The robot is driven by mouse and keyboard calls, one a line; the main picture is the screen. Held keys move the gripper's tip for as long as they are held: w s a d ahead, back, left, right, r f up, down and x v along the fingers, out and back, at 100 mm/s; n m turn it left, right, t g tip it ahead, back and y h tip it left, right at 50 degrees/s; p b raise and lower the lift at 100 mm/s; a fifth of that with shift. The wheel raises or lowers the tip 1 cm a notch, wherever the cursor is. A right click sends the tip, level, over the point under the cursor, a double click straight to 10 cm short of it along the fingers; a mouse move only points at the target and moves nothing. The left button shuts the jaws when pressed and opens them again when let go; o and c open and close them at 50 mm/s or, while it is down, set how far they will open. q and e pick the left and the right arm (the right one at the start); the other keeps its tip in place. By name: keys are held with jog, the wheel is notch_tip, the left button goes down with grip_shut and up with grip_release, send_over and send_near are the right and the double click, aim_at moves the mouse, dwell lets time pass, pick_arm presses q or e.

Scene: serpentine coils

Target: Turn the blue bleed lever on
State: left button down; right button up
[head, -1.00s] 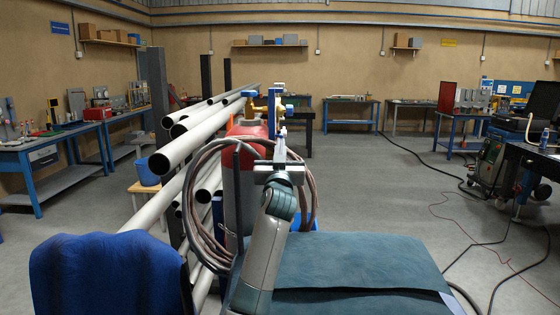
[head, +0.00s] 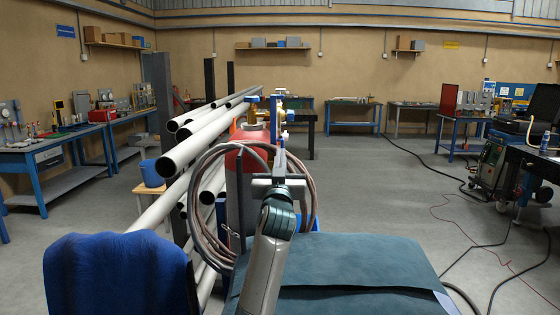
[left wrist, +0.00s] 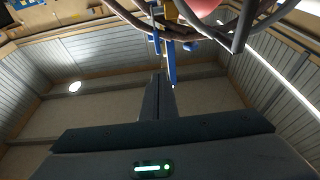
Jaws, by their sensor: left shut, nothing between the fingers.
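A gas cylinder with a red top (head: 248,134) stands ahead of me with a brass valve fitting (head: 262,108) on it. Small blue parts show around the fitting, among them a blue piece (head: 249,93) at its upper left. I cannot tell for certain which one is the bleed lever. My left gripper (head: 275,108) reaches up just in front of the fitting, shut and empty, and covers part of it. I cannot tell whether it touches. In the left wrist view the shut fingers (left wrist: 160,92) point toward hoses (left wrist: 205,30) and a blue upright strip (left wrist: 171,62). My right gripper is out of view.
Coiled hose (head: 208,215) hangs around the cylinder. Long grey pipes (head: 185,150) lie on a rack to the left. A blue draped thing (head: 118,275) is near at left, and a teal-covered surface (head: 335,270) is near at right. The floor (head: 385,195) beyond is open.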

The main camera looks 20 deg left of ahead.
pick_arm(q)
jog(key=s, duration=0.1)
jog(key=s+d+p, duration=0.1)
jog(key=s, duration=0.3)
jog(key=shift+s+d, duration=0.1)
jog(key=shift+d, duration=0.15)
dwell(0.3)
